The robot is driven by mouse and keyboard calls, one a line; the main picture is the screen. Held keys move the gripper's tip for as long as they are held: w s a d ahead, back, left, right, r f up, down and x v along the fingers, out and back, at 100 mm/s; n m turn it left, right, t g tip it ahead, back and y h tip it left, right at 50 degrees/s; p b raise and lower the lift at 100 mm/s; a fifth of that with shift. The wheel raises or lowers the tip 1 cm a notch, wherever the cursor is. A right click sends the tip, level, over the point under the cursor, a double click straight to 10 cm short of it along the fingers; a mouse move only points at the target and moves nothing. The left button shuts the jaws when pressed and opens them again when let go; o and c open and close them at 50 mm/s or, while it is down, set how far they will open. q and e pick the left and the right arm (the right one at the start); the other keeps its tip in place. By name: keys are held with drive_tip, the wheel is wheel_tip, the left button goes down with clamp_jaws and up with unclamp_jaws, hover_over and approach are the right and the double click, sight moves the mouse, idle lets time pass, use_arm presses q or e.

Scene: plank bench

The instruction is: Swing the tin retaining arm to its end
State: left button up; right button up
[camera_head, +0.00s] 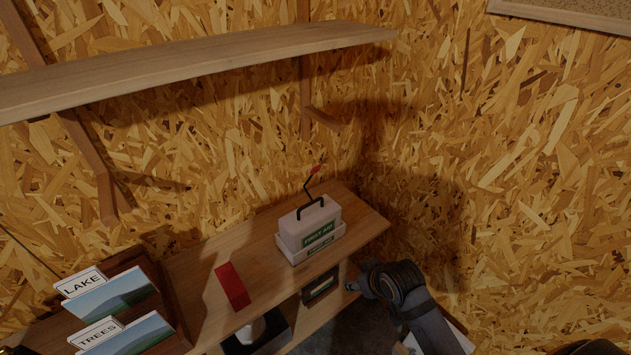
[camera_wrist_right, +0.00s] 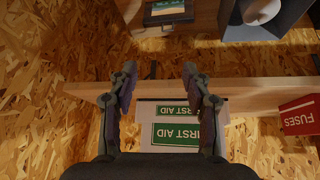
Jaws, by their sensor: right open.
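The white FIRST AID tin (camera_head: 309,226) sits upright in a white tray (camera_head: 311,249) on the bench, its black carry handle on top. A thin dark retaining arm (camera_head: 306,183) with a red tip stands up at the tin's back, tilted right. My right gripper (camera_head: 353,287) is in front of the bench's right end, below and right of the tin, apart from it. In the right wrist view it (camera_wrist_right: 160,82) is open and empty, with the tin's green label (camera_wrist_right: 176,134) beyond and between the fingers. My left gripper is not in view.
A red box (camera_head: 232,287) marked FUSES in the wrist view (camera_wrist_right: 298,116) lies left of the tin. LAKE and TREES cards (camera_head: 115,292) stand in a rack further left. A shelf (camera_head: 200,65) hangs above. Cubbies with a dark bin (camera_head: 257,335) are below the bench top.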

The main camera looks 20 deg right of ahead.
drive_tip(key=w+a+r+n+t+y, duration=0.1)
drive_tip(key=w+r+n+t+y, duration=0.3)
drive_tip(key=w+r, duration=0.95)
drive_tip(key=m+t, duration=0.2)
drive_tip(key=t, duration=0.1)
approach(318, 169)
drive_tip(key=p+x, duration=0.1)
drive_tip(key=x, duration=1)
clamp_jaws()
